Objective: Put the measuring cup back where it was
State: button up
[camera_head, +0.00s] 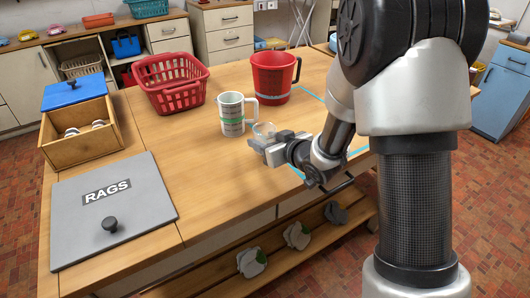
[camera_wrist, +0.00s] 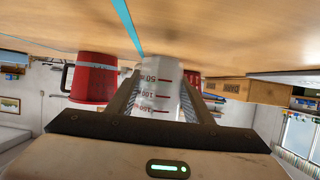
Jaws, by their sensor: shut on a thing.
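The measuring cup (camera_head: 264,131) is a small, clear, whitish cup near the table's right part. In the wrist view, where the scene is upside down, the measuring cup (camera_wrist: 160,92) shows red marks and numbers. My gripper (camera_head: 271,146) is shut on it, with one finger on each side. The cup looks upright and close to the table top; I cannot tell whether its base touches. My gripper hides part of it in the head view.
A white mug with a green band (camera_head: 232,115) stands just left of the cup. A red jug (camera_head: 274,78) stands behind. A red basket (camera_head: 171,84), wooden box (camera_head: 83,146) and grey RAGS lid (camera_head: 113,207) are farther left. Cyan tape (camera_head: 311,95) marks the table's right part.

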jog(key=shift+f+b, duration=0.35)
jog(key=shift+f, duration=1.3)
jog(key=shift+f, duration=0.2)
jog(key=o, duration=1.2)
